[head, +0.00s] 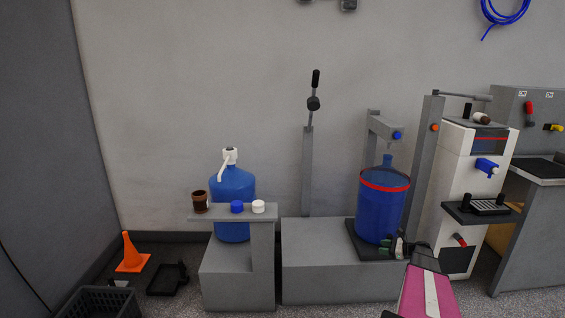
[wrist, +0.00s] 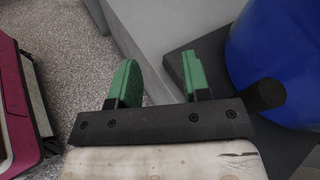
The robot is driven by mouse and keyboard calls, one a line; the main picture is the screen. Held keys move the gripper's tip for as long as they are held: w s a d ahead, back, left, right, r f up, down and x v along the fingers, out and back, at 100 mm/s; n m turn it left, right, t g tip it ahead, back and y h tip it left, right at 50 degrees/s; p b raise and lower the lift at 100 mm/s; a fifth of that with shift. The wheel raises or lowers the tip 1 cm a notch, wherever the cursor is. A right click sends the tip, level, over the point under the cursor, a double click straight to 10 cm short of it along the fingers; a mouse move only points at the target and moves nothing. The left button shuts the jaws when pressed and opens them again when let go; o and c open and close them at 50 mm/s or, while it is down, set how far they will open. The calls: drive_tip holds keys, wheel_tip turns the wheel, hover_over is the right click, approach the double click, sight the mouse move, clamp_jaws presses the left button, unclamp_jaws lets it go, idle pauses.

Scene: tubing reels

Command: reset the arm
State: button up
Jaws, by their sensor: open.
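My gripper (head: 392,245) is low in front of the blue water bottle with the red band (head: 379,216), near the front of its dark base plate (head: 367,251). In the wrist view my gripper (wrist: 160,78) shows two green finger pads standing apart with nothing between them. The same blue bottle (wrist: 285,55) is just to the right of the fingers there, with a gap visible. Part of my pink and white arm reaches in from the bottom of the head view.
A grey block (head: 325,270) carries the plate, with a lever post (head: 307,170) behind. Left are another bottle (head: 232,185), a shelf (head: 223,213) with caps, an orange cone (head: 131,252) and a black crate (head: 98,303). A white dispenser (head: 454,165) stands right.

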drive_tip(key=s+a+r+n+g+h, duration=0.25)
drive_tip(key=s+a+n, duration=0.3)
drive_tip(key=a, duration=0.55)
drive_tip(key=s+a+r+n+g+h, duration=0.2)
drive_tip(key=s+a+n+g, duration=0.3)
drive_tip(key=a, duration=0.7)
drive_tip(key=s+a+r+n+h, duration=0.4)
drive_tip(key=s+a+n, duration=0.1)
drive_tip(key=s, duration=0.4)
drive_tip(key=s+a+r+n+h, duration=0.4)
drive_tip(key=s+a+n, duration=0.1)
drive_tip(key=s, duration=0.3)
drive_tip(key=shift+s+a+n, duration=0.35)
drive_tip(key=shift+n, duration=0.3)
